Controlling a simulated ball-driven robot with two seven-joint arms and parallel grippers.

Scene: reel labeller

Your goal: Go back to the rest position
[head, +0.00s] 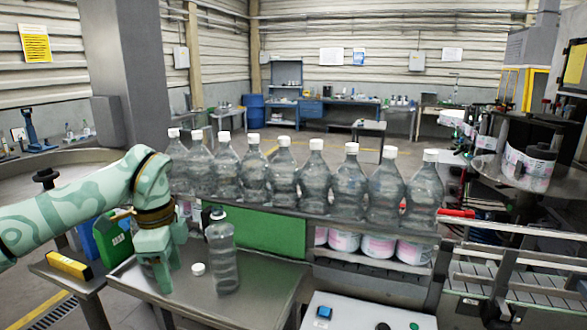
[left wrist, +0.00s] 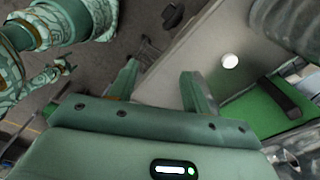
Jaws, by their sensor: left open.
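My left gripper (head: 160,272) reaches in from the left in the head view and hangs pointing down over the left part of the metal table. In the left wrist view its two fingers (left wrist: 158,88) stand apart with nothing between them. My right gripper is not in view.
A row of several white-capped clear bottles (head: 284,178) stands on a raised shelf behind the table. Labelled reels (head: 378,245) sit below it. A green container (head: 112,240) and a yellow box (head: 69,265) are at left. A control panel (head: 370,312) is at front right.

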